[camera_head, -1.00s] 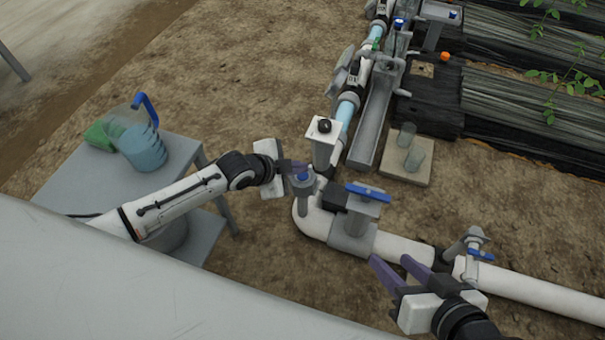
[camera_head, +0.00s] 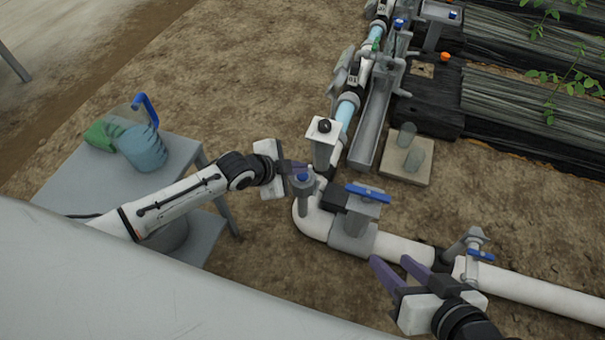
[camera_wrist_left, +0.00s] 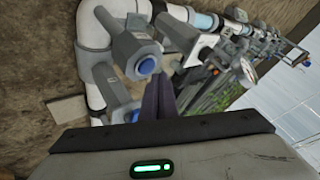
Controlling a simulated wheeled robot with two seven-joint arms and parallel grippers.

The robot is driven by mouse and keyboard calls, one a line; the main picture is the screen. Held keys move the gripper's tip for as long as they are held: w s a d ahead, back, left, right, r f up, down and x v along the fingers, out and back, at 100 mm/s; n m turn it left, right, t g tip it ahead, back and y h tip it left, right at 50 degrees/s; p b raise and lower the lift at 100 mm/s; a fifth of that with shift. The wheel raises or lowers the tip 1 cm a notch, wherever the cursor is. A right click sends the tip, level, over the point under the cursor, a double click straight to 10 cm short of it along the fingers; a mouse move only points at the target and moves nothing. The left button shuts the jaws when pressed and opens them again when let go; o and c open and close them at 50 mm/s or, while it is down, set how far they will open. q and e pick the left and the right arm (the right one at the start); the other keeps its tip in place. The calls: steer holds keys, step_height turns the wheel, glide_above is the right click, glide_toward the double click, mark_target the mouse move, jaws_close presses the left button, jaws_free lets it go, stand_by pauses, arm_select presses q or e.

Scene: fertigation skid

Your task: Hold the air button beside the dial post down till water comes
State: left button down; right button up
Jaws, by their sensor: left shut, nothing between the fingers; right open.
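The air button is a blue cap (camera_head: 303,177) on a short grey post, standing beside the white dial post (camera_head: 323,150) with its black knob on top. In the left wrist view the blue button (camera_wrist_left: 145,66) faces me, left of the purple fingers. My left gripper (camera_head: 304,166) is shut and empty, its fingertips close to the button in the head view. I cannot tell whether they touch it. In the left wrist view the closed fingers (camera_wrist_left: 160,92) point past the button. My right gripper (camera_head: 388,268) is open and empty at the lower right, near the white pipe.
A blue-handled valve (camera_head: 368,192) stands right of the button on the white pipe (camera_head: 404,250). A smaller blue-handled tap (camera_head: 480,255) is further right. A grey table (camera_head: 72,188) at left holds a jug (camera_head: 142,148) and a green cloth (camera_head: 102,133). Bare soil surrounds the pipes.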

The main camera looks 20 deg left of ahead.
mark_target(299, 178)
arm_select(q)
steer(key=shift+f, duration=0.15)
stand_by(0.5)
steer(key=shift+f, duration=0.3)
steer(key=shift+f+b, duration=0.3)
steer(key=shift+f, duration=0.1)
stand_by(1.9)
steer(key=shift+r, duration=0.1)
stand_by(1.9)
steer(key=shift+r+p, duration=0.7)
steer(key=shift+p, duration=0.2)
step_height(299, 178, up, 5)
steer(key=p, duration=0.5)
steer(key=shift+r, duration=0.15)
